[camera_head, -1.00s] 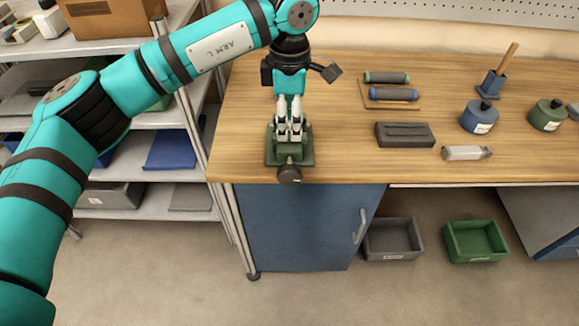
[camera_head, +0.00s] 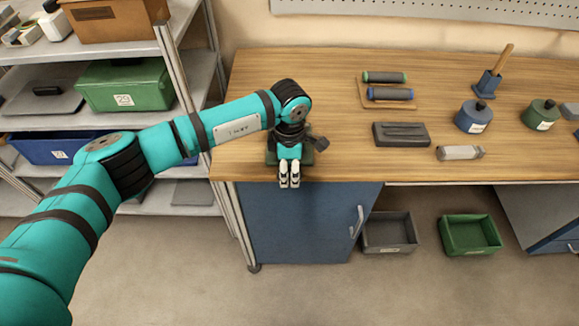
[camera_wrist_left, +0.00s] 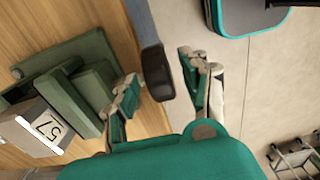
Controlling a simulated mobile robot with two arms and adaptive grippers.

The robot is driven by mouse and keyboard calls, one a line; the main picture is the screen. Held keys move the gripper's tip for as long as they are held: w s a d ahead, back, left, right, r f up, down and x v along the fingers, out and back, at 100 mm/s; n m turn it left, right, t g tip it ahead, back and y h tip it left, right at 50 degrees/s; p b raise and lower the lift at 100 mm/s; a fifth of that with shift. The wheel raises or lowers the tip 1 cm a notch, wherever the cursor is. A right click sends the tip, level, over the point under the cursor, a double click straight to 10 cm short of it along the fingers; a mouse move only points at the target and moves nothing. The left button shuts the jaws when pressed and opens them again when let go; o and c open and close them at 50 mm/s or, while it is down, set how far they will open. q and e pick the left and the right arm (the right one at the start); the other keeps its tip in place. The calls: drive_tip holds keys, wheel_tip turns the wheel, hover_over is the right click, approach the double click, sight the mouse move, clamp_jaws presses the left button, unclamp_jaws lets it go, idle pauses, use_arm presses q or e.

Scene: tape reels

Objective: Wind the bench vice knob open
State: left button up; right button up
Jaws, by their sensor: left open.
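The green bench vice (camera_head: 307,156) stands at the bench's front edge, mostly hidden behind my left gripper (camera_head: 289,181) in the head view. In the left wrist view the vice (camera_wrist_left: 72,85) lies to the left, with a grey part labelled 57 (camera_wrist_left: 48,125). Its dark knob (camera_wrist_left: 156,72) shows between the two fingers of my left gripper (camera_wrist_left: 162,80), which is open. The fingers are on either side of the knob; I cannot tell whether either touches it. The head view hides the knob. My right gripper is not in view.
The wooden bench (camera_head: 340,165) holds a dark grey block (camera_head: 402,134), a pale bottle-like piece (camera_head: 460,153), rollers and lidded pots to the right. A shelf rack (camera_head: 190,90) stands on the left. A blue cabinet (camera_head: 300,225) is below the bench edge.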

use_arm(q)
clamp_jaws()
drive_tip(key=shift+a+f+h+b, duration=0.1)
drive_tip(key=shift+f+h+b, duration=0.15)
drive_tip(key=shift+b, duration=0.5)
drive_tip(key=h+b, duration=0.1)
drive_tip(key=b, duration=0.2)
drive_tip(key=h+b, duration=0.2)
drive_tip(key=b, duration=0.1)
drive_tip(key=a+h+b, duration=0.1)
drive_tip(key=h+b, duration=0.1)
drive_tip(key=b, duration=0.2)
drive_tip(key=shift+f, duration=0.25)
drive_tip(key=shift+a+r+h+b, duration=0.1)
drive_tip(key=shift+r+h+b, duration=0.1)
drive_tip(key=shift+h+b, duration=0.65)
drive_tip(key=shift+r, duration=0.1)
unclamp_jaws()
